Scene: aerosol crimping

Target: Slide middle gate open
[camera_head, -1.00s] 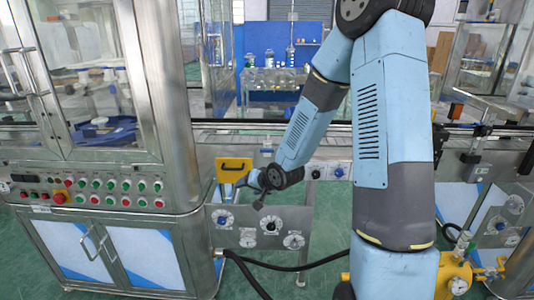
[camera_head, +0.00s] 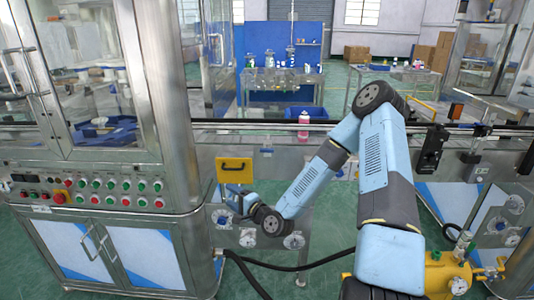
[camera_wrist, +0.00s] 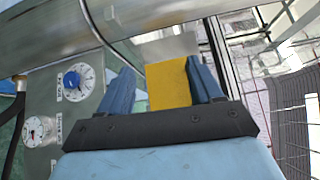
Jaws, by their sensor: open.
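A yellow plate with a black handle (camera_head: 233,170), which looks like the middle gate, is upright on the front of the line, right of the steel cabinet. In the wrist view, part of the yellow plate (camera_wrist: 167,86) shows between my two blue fingers; the black handle cannot be made out there. My gripper (camera_head: 231,193) is at the lower edge of the plate in the head view. In the wrist view my gripper (camera_wrist: 161,68) is open with its fingers apart. I cannot tell whether the fingers touch the plate.
A panel with round gauges (camera_head: 222,218) is below the plate; a blue-knobbed dial (camera_wrist: 72,79) is close on the left in the wrist view. The steel cabinet (camera_head: 170,110) stands left. A pink bottle (camera_head: 303,117) stands on the conveyor. A black hose (camera_head: 300,266) runs below.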

